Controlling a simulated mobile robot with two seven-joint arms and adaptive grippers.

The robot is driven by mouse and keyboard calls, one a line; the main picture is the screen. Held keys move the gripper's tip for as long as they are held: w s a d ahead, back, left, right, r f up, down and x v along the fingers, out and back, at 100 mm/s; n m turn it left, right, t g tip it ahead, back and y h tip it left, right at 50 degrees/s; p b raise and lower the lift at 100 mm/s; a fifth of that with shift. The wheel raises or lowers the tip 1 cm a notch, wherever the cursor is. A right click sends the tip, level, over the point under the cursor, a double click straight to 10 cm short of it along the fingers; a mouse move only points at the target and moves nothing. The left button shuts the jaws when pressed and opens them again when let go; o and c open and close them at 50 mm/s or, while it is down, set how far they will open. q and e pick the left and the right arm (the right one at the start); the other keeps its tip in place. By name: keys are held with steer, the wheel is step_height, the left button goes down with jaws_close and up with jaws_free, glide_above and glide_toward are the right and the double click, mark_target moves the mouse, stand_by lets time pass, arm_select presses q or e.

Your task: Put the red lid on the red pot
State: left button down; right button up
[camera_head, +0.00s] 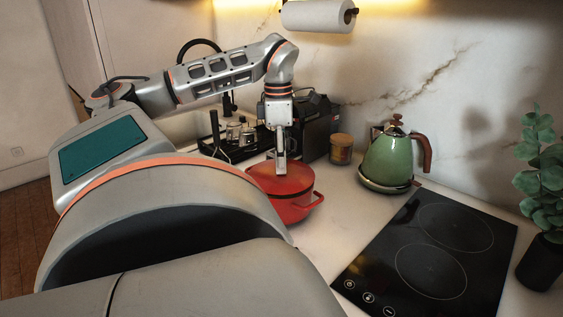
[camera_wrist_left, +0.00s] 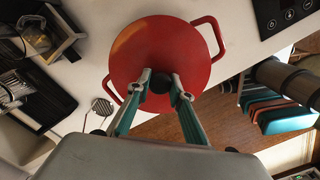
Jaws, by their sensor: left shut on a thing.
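The red pot (camera_head: 293,212) stands on the white counter, partly hidden by my own body in the head view. The red lid (camera_head: 299,179) lies level over its mouth; I cannot tell whether it rests fully on the rim. My left gripper (camera_head: 281,172) points straight down at the lid's middle. In the left wrist view, the gripper (camera_wrist_left: 160,84) is shut on the dark knob of the red lid (camera_wrist_left: 150,45). Handles of the red pot (camera_wrist_left: 217,32) stick out on two sides beyond the lid. My right gripper is not in view.
A green kettle (camera_head: 388,160) stands to the right of the pot. A black cooktop (camera_head: 430,255) lies at the front right, beside a plant (camera_head: 541,200). A black coffee machine (camera_head: 312,130) and an amber jar (camera_head: 341,149) are behind. Bare counter lies between pot and cooktop.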

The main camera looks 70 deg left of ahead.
arm_select(q)
steer(key=shift+f, duration=0.3)
steer(key=shift+f, duration=0.2)
steer(key=c, duration=1.8)
jaws_free()
